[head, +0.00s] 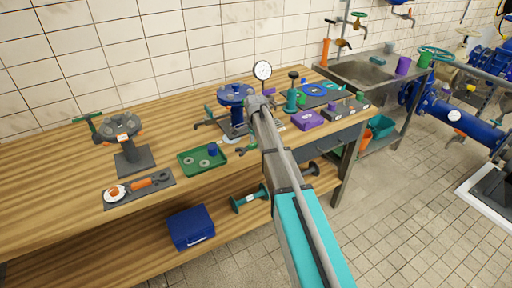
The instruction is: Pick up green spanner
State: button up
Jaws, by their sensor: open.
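A small green piece that looks like the green spanner (246,149) lies on the wooden bench near its front edge, right of the green tray. Its right end is close to my arm in the picture and may be partly hidden. My arm reaches up from the bottom right over the bench. My gripper (257,103) is at its far end, beside the blue flanged part, beyond the green piece. The gripper is open, small in the picture, and I see nothing held in it.
The bench's left is bare.

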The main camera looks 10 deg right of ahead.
dwell(0.3)
grip_shut()
jog(key=shift+r, duration=0.2)
dwell(0.4)
notch_tip(320, 180, up, 2)
jog(key=p, duration=0.2)
jog(key=shift+r+p, duration=0.1)
jog(key=shift+p, duration=0.2)
jog(key=s+a+r+p, duration=0.1)
jog(key=s+r+p, duration=0.9)
jog(key=s, duration=0.4)
jog(key=shift+a+r, duration=0.2)
jog(key=shift+a, duration=0.2)
